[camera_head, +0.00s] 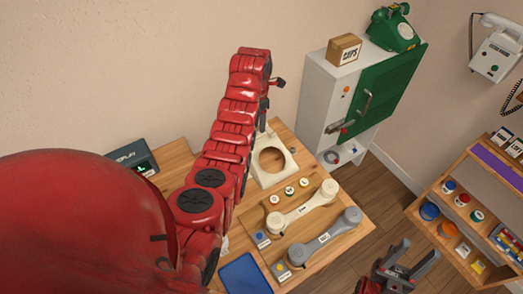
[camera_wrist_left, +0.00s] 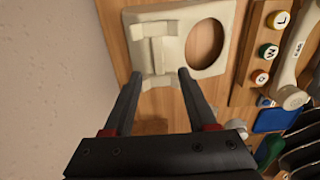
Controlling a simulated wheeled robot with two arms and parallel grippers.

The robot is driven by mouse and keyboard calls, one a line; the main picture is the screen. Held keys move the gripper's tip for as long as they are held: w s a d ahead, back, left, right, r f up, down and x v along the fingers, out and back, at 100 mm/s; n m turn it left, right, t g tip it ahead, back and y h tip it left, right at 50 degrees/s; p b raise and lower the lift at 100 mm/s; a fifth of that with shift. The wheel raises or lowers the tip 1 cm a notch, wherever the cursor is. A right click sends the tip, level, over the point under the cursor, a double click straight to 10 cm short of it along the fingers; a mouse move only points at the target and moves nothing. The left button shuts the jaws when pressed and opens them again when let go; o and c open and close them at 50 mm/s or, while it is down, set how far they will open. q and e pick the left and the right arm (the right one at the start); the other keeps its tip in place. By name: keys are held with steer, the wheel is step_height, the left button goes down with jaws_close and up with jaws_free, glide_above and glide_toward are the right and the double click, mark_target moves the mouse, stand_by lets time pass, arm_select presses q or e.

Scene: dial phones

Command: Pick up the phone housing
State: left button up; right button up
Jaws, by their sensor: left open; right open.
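The cream phone housing (camera_head: 263,179) lies on the wooden table, with a large round hole, partly behind my left arm in the head view. In the left wrist view the housing (camera_wrist_left: 176,48) shows its raised cradle and the hole to the right of it. My left gripper (camera_wrist_left: 160,78) is open and empty, its two fingertips at the housing's near edge, one on each side of the cradle. Whether they touch it I cannot tell. My right gripper (camera_head: 408,264) is open and empty, right of the table.
Round letter buttons (camera_head: 289,190), a cream handset (camera_head: 303,208) and a grey handset (camera_head: 324,238) lie right of the housing. A blue tray (camera_head: 244,275) is at the front. A wall stands close behind. A cabinet (camera_head: 325,95) and a shelf (camera_head: 445,213) stand to the right.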

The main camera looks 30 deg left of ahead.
mark_target(258, 135)
arm_select(q)
steer(key=shift+f, duration=0.4)
steer(key=shift+f+p, duration=0.25)
steer(key=shift+p, duration=0.25)
step_height(258, 135, down, 4)
steer(key=shift+w+r+p, duration=0.1)
steer(key=shift+p, duration=0.9)
steer(key=shift+f, duration=0.5)
jaws_close()
steer(key=shift+w, duration=0.1)
